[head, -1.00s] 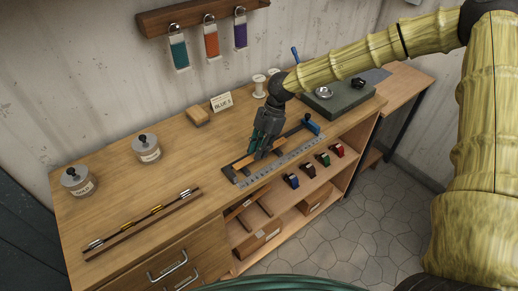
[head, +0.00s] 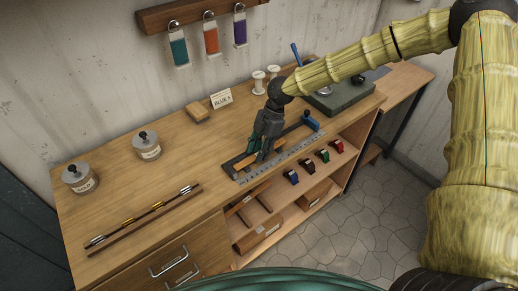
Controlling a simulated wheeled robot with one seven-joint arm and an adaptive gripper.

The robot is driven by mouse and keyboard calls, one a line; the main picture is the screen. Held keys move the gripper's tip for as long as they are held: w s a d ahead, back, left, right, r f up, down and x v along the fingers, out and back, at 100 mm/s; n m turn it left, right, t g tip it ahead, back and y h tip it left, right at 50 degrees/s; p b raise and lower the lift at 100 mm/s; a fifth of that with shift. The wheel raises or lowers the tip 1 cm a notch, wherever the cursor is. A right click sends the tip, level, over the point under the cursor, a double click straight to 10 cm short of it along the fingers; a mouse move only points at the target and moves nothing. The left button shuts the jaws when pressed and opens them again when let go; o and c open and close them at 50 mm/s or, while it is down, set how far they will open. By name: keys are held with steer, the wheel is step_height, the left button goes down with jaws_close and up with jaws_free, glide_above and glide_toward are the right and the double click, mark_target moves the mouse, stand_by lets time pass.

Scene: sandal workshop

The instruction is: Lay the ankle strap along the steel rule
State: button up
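The steel rule (head: 290,153) lies along the front edge of a dark board on the bench. A tan-brown strip that looks like the ankle strap (head: 278,144) lies along the dark board behind the rule, roughly parallel to it. A blue-handled clamp (head: 311,121) is at the board's right end.
Several coloured buckled pieces (head: 322,156) sit on the shelf below the bench front. Two lidded jars (head: 147,146) and a rack of rods (head: 143,214) are at left. A label card (head: 221,98), spools (head: 259,81) and a dark slab (head: 345,96) stand behind. The bench middle-left is clear.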

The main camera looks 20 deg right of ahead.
stand_by(0.3)
steer(key=shift+d+r, duration=0.1)
steer(key=shift+r, duration=0.55)
steer(key=b+v, duration=0.3)
steer(key=v, duration=0.8)
steer(key=shift+r, duration=0.3)
steer(key=shift+d, duration=0.15)
